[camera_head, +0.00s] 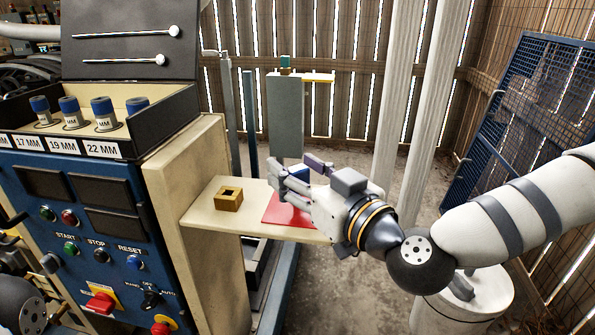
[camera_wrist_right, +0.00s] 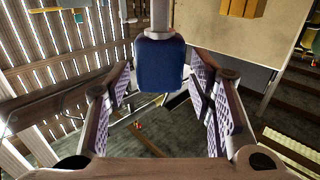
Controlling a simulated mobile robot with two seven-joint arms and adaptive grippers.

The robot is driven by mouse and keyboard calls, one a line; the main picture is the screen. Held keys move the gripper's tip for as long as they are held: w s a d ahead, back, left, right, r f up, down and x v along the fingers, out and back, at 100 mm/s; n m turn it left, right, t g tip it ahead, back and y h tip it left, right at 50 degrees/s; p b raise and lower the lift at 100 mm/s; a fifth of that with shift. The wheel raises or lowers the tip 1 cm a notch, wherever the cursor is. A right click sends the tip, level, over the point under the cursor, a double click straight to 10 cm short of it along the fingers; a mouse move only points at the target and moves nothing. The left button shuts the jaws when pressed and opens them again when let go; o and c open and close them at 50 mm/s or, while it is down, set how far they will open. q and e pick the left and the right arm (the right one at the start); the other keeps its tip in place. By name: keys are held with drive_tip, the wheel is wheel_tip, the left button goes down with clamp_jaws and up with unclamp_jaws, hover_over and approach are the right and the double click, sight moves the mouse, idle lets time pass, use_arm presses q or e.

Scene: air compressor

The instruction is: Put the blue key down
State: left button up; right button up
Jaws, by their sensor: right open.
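The blue key (camera_head: 299,172) shows in the head view as a small blue patch among the fingers of my right gripper (camera_head: 294,177), over the red mat. In the right wrist view its blue end (camera_wrist_right: 160,63) and grey shaft (camera_wrist_right: 160,15) lie ahead of the spread fingers of my right gripper (camera_wrist_right: 163,88). Dark gaps show between the blue end and both finger pads, so the gripper is open. The fingers hide most of the key in the head view; I cannot tell what it rests on. My left gripper is not in view.
A red mat (camera_head: 280,214) lies on a pale shelf (camera_head: 205,214) at the machine's side. A brass block with a square hole (camera_head: 229,199) stands left of it. Several blue-topped sockets (camera_head: 104,112) stand in a labelled rack. A grey post (camera_head: 285,115) rises behind the shelf.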

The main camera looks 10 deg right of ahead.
sight(302, 172)
drive_tip(key=v, duration=0.6)
drive_tip(key=shift+r, duration=0.1)
drive_tip(key=p+v, duration=0.5)
drive_tip(key=v, duration=0.1)
drive_tip(key=s+a+f+g, duration=0.1)
drive_tip(key=s+f+g, duration=0.25)
drive_tip(key=f, duration=0.35)
drive_tip(key=s+a+f+m+g, duration=0.1)
drive_tip(key=s+f+g, duration=0.2)
drive_tip(key=s+f, duration=0.35)
drive_tip(key=s+a+f+g, duration=0.2)
drive_tip(key=s+f+g, duration=0.15)
drive_tip(key=f, duration=0.45)
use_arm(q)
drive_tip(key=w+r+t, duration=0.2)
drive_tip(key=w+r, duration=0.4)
use_arm(e)
drive_tip(key=s+d+f+m+g+h, duration=0.2)
drive_tip(key=s+d+f+g+h, duration=0.1)
drive_tip(key=s, duration=0.6)
drive_tip(key=s+d+f+m+g+h, duration=0.1)
drive_tip(key=s+d+f+g+h, duration=0.2)
drive_tip(key=s+d+f+g, duration=0.2)
drive_tip(key=s+d+f, duration=0.2)
drive_tip(key=s+d, duration=0.1)
drive_tip(key=s, duration=0.1)
drive_tip(key=shift+d+m+h, duration=0.3)
drive_tip(key=shift+m+h, duration=0.1)
